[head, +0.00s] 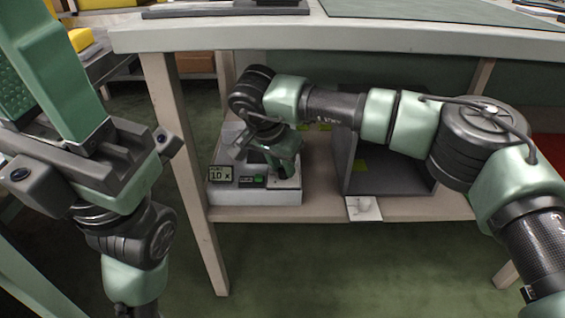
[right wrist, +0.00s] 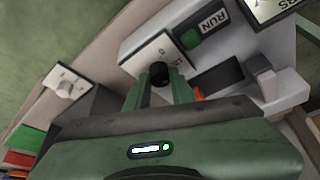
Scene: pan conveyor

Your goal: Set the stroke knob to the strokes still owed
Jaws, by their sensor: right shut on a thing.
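The stroke knob (right wrist: 160,73) is black and sits on a white dial plate (right wrist: 138,66) with small dark marks, partly hidden by my fingers. My right gripper (right wrist: 163,86) is shut on this knob, one green finger on each side. In the head view my right gripper (head: 284,148) reaches down onto the pale machine box (head: 255,198) on the shelf, and the knob is hidden there. A small display (head: 220,173) on the box seems to read "10 x". My left gripper (head: 60,75) stands upright at the left, its fingertips cut off by the frame.
A green button (right wrist: 190,40) labelled RUN is close to the dial plate; it also shows on the box front (head: 259,181). The table top (head: 330,38) overhangs the shelf.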

